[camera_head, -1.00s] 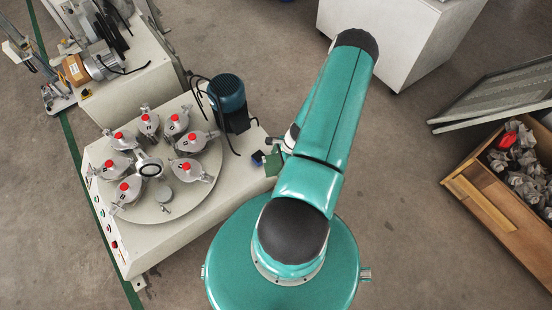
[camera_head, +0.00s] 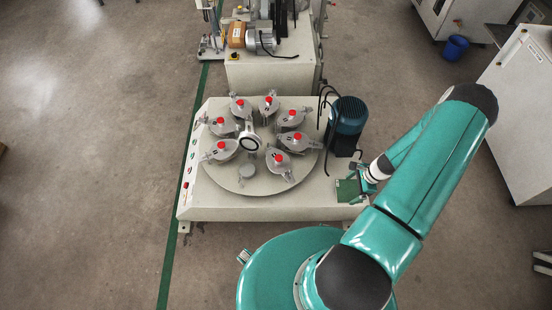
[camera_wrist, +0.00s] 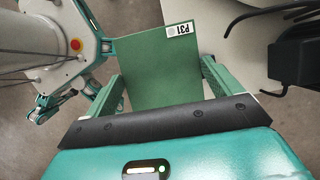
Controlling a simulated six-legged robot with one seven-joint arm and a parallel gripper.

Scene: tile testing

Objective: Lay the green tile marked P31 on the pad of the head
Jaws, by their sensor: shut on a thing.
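The green tile (camera_head: 346,191) is held in my gripper (camera_head: 362,184) at the right edge of the white machine (camera_head: 290,212). In the wrist view the tile (camera_wrist: 157,62) is a flat square with a white label reading P31 at its upper right corner. My gripper (camera_wrist: 163,88) is shut on it, one finger at each side. The machine carries a round turntable (camera_head: 225,182) with several grey, red-capped heads, one of them (camera_head: 281,163) toward the right front. Their pads cannot be made out. I cannot tell whether the tile touches the machine.
A dark blue-green motor (camera_head: 347,120) with black cables stands on the machine just behind my gripper. Another bench (camera_head: 270,70) stands behind. A white cabinet (camera_head: 525,110) is at right.

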